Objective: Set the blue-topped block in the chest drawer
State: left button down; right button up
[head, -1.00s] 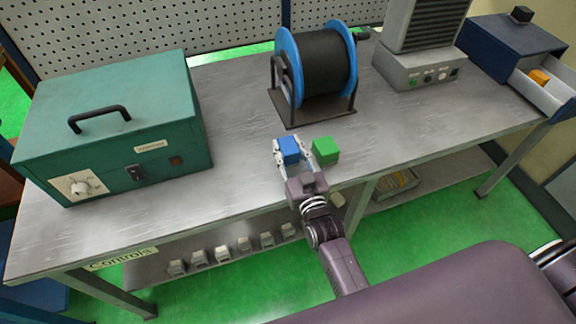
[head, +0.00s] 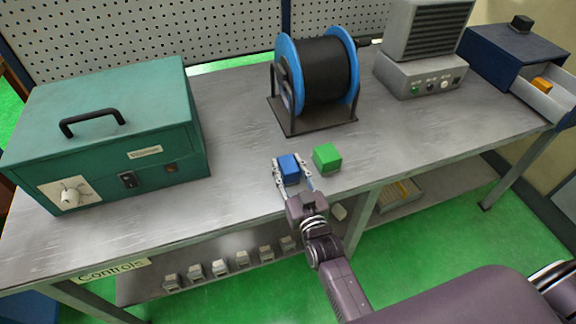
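The blue-topped block (head: 289,166) is at the front middle of the workbench, left of a green block (head: 327,157). My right gripper (head: 291,171) has one finger on each side of the blue block and is shut on it. I cannot tell whether the block is touching the bench or slightly above it. The dark blue chest (head: 505,50) stands at the bench's far right end. Its pale drawer (head: 556,108) is pulled out, and an orange block (head: 541,84) lies inside. My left gripper is not in view.
A wire reel (head: 318,75) stands behind the blocks. A grey device (head: 422,75) stands between the reel and the chest. A green case (head: 105,135) fills the bench's left side. The bench front right of the green block (head: 430,130) is clear.

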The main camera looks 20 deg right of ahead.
jog(key=shift+o, duration=1.1)
